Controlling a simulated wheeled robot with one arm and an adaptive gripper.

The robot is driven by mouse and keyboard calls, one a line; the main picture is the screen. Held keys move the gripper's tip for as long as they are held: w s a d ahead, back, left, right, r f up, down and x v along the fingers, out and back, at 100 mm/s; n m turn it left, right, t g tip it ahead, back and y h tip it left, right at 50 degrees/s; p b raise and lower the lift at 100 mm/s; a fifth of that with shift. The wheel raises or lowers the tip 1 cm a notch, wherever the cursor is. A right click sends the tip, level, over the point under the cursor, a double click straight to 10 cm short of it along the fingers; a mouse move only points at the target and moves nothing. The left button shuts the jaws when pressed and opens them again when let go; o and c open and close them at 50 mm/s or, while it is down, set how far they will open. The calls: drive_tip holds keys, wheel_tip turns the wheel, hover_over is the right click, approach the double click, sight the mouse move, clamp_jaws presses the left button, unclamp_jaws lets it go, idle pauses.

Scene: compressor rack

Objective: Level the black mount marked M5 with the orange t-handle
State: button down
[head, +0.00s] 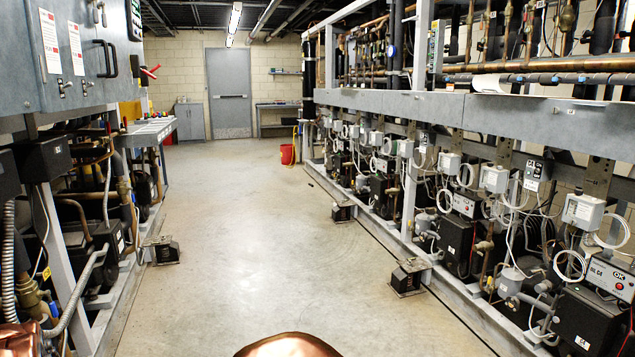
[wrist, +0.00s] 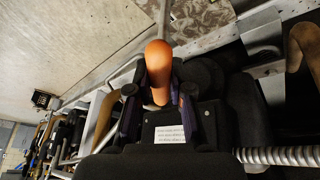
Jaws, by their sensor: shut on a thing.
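The orange t-handle (wrist: 158,68) is in the wrist view, its rounded orange grip between the two dark fingers of my gripper (wrist: 160,94). My gripper is shut on it. A thin grey shaft seems to run from the grip toward the top of the picture; its tip cannot be made out. Black mounts stand on the floor in the head view: one at the left rack (head: 160,250), one at the right rack (head: 408,276) and one farther back (head: 342,211). No M5 marking can be read on any. A small black mount (wrist: 41,99) also shows in the wrist view.
The concrete floor (head: 240,230) between the racks is clear back to the grey door (head: 229,93). The right rack's grey base rail (head: 440,275) and the left rack's frame (head: 62,240) edge the aisle. A red bucket (head: 287,155) stands far back. Pipes crowd close around my gripper.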

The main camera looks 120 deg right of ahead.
drive_tip(key=shift+s+n+t, duration=0.1)
drive_tip(key=shift+n+t, duration=0.3)
drive_tip(key=shift+n, duration=0.7)
drive_tip(key=shift+d+y, duration=0.1)
drive_tip(key=shift+y, duration=0.2)
drive_tip(key=shift+r, duration=0.1)
drive_tip(key=shift+d+r+p, duration=0.1)
drive_tip(key=shift+r+p, duration=0.3)
drive_tip(key=shift+r, duration=0.55)
drive_tip(key=shift+r+p, duration=0.55)
drive_tip(key=shift+r, duration=1.05)
